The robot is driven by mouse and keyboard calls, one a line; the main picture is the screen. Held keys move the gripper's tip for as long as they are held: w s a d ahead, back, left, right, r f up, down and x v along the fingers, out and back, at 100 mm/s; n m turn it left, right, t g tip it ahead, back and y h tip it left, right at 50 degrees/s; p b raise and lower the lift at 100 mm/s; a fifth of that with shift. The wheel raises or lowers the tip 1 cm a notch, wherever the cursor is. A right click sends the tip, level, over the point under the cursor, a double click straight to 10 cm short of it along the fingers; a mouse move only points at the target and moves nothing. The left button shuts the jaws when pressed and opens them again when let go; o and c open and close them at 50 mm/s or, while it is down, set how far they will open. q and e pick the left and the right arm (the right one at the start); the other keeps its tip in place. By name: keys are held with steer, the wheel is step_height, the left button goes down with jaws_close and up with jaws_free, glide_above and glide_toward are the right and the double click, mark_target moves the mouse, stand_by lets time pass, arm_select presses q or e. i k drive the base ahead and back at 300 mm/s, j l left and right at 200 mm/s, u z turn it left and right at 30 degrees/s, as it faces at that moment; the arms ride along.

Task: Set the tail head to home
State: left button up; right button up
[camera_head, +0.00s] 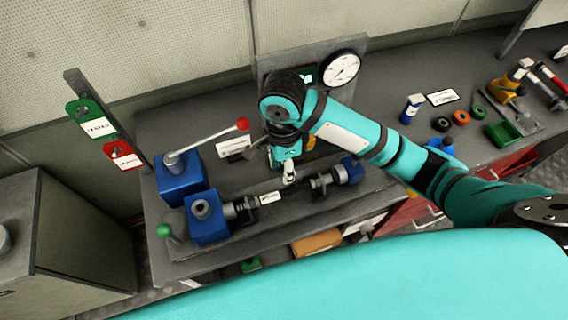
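A hydraulic test rig stands on the grey bench (165,262). A blue block (207,222) with a dark port sits at its left end. A smaller blue head (351,170), which looks like the tail head, sits at its right end with a dark threaded part facing left. A dark rod with a white label (267,197) lies in the middle. My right gripper (289,178) points down above the rig between the two ends, left of the small blue head and apart from it. Its fingers are small and partly hidden by my wrist. My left gripper is out of view.
A blue pump (180,178) with a red-knobbed lever (243,124) stands behind left. A green knob (164,230) is at front left. A gauge (340,68) stands behind my arm. Tools, rings and a green tray (502,133) lie right. A grey cabinet (80,235) is left.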

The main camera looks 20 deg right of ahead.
mark_target(350, 170)
steer(key=z, duration=1.2)
